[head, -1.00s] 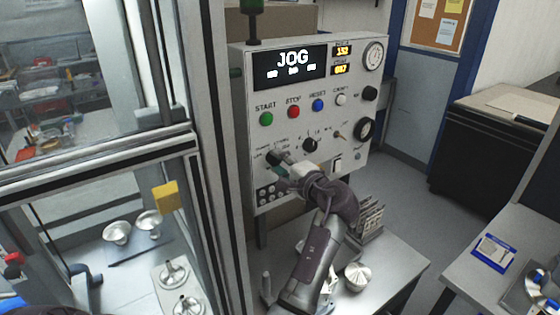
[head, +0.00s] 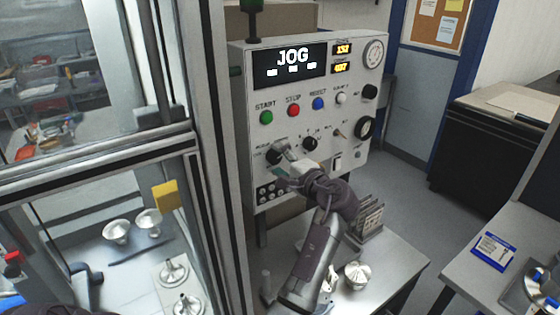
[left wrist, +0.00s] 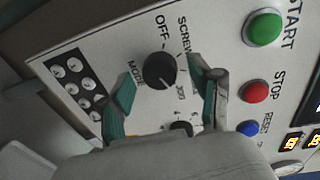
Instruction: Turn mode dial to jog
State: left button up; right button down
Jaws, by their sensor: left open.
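The mode dial (head: 274,156) is a round black knob at the lower left of the white control panel. It also shows in the left wrist view (left wrist: 157,70), where its pale pointer mark faces the label that looks like JOG. The panel's display (head: 290,64) reads JOG. My left gripper (head: 284,162) is open in front of the dial. In the left wrist view its two greenish fingers (left wrist: 162,76) are spread on either side of the knob, apparently not gripping it. My right gripper is not in view.
Green START (head: 266,117), red STOP (head: 293,111) and blue RESET (head: 318,104) buttons sit above the dial. A second black knob (head: 310,143) is just right of it. A small block of round keys (head: 271,191) lies below. A metal table (head: 395,262) stands under the panel.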

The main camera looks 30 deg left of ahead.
aim_at(271, 120)
pick_arm(q)
notch_tip(271, 120, up, 10)
dwell(0.5)
jog(key=shift+d+f, duration=0.1)
dwell(0.4)
